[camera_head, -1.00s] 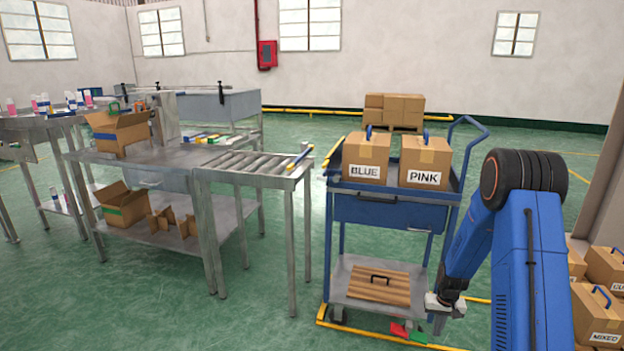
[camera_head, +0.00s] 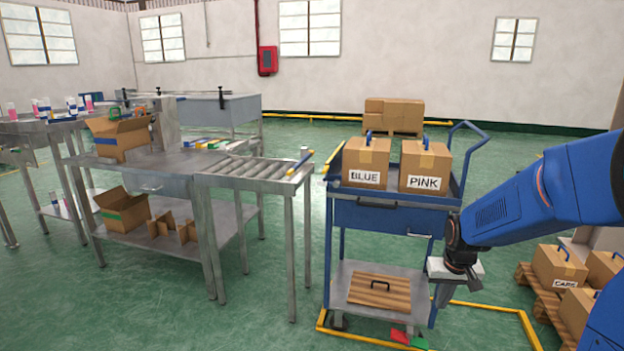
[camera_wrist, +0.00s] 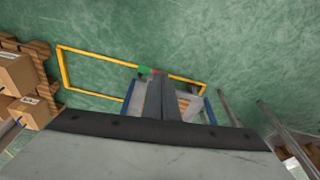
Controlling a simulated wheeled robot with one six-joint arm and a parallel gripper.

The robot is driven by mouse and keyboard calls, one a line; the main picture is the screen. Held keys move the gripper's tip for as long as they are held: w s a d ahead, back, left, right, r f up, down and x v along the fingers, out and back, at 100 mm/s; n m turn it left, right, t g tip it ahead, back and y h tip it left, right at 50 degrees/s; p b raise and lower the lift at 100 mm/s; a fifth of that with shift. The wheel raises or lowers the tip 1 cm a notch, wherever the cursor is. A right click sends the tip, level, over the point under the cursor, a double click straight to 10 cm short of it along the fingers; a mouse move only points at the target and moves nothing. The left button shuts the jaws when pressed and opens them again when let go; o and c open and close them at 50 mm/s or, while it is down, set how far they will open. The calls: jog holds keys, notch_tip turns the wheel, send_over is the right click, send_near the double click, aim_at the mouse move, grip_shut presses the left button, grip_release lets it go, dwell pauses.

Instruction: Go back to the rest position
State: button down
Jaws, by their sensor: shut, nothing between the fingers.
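My gripper (camera_head: 445,296) hangs at the right of the blue cart (camera_head: 385,216) in the head view, pointing down in front of the cart's right legs. It is empty. In the wrist view its fingers (camera_wrist: 160,78) are together, with the green floor beyond them. Two cardboard boxes stand on the cart's top, one marked BLUE (camera_head: 366,160) and one marked PINK (camera_head: 424,167). A wooden board with a black handle (camera_head: 380,292) lies on the cart's lower shelf.
A roller conveyor table (camera_head: 255,172) and a steel workbench (camera_head: 165,165) stand left of the cart. Labelled boxes (camera_head: 558,266) sit on a pallet at the right. A yellow floor frame (camera_head: 528,325) surrounds the cart's base. Green floor is open between conveyor and cart.

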jog(key=s+a+r, duration=0.2)
jog(key=s+r, duration=0.2)
jog(key=s, duration=0.5)
jog(key=s+a+r+n+t, duration=0.1)
jog(key=s+r, duration=0.3)
jog(key=s, duration=0.5)
jog(key=s+a+r+t, duration=0.1)
jog(key=s+a+r, duration=0.2)
jog(key=s, duration=0.6)
jog(key=shift+s+a+r+n, duration=0.2)
jog(key=shift+a+r+n, duration=0.1)
jog(key=shift+a+r, duration=0.15)
